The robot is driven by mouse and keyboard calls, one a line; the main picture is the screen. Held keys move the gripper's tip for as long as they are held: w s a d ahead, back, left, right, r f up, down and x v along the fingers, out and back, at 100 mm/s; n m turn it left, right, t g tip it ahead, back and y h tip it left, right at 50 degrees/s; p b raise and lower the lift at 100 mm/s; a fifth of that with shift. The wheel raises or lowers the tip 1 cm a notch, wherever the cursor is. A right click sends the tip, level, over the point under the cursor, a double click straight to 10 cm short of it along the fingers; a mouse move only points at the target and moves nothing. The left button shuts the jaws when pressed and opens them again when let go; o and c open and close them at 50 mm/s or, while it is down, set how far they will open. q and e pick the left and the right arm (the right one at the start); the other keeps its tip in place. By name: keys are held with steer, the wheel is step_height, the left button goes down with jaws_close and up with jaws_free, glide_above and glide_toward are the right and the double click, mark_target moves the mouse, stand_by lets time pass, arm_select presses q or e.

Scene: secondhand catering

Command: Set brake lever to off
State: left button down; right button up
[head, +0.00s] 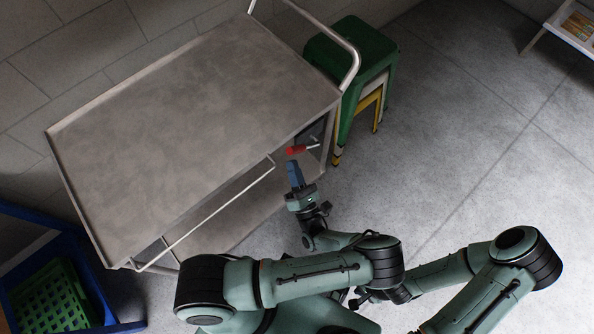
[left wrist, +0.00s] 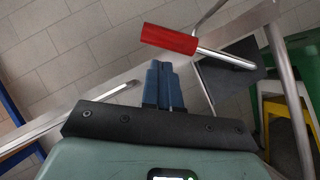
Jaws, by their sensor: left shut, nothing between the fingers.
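The brake lever (head: 297,150) has a red grip and a thin metal rod, and sits at the right end of the metal trolley (head: 190,110). In the left wrist view its red grip (left wrist: 169,39) lies just beyond the fingertips, tilted slightly down to the right, with the rod running right toward a dark plate. My left gripper (head: 294,168) is shut and empty, its blue fingers just below the red grip in the head view. The fingers (left wrist: 159,68) also show in the left wrist view. I cannot tell whether they touch the grip. My right gripper is not clearly visible.
Stacked stools, green (head: 362,50) on top, stand close behind the trolley's right end. A blue crate (head: 95,285) with a green basket (head: 55,298) is at lower left. The trolley's curved handle (head: 350,65) rises at upper right. The floor (head: 450,130) to the right is clear.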

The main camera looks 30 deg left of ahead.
arm_select(q)
steer(key=s+a+b+v, duration=0.1)
steer(key=b+v, duration=0.1)
steer(key=v, duration=0.9)
steer(key=shift+s+f, duration=0.25)
steer(key=shift+f, duration=0.1)
arm_select(e)
steer(key=s+f, duration=0.2)
steer(key=f, duration=0.1)
steer(key=shift+s+f, duration=0.2)
steer(key=shift+f, duration=0.1)
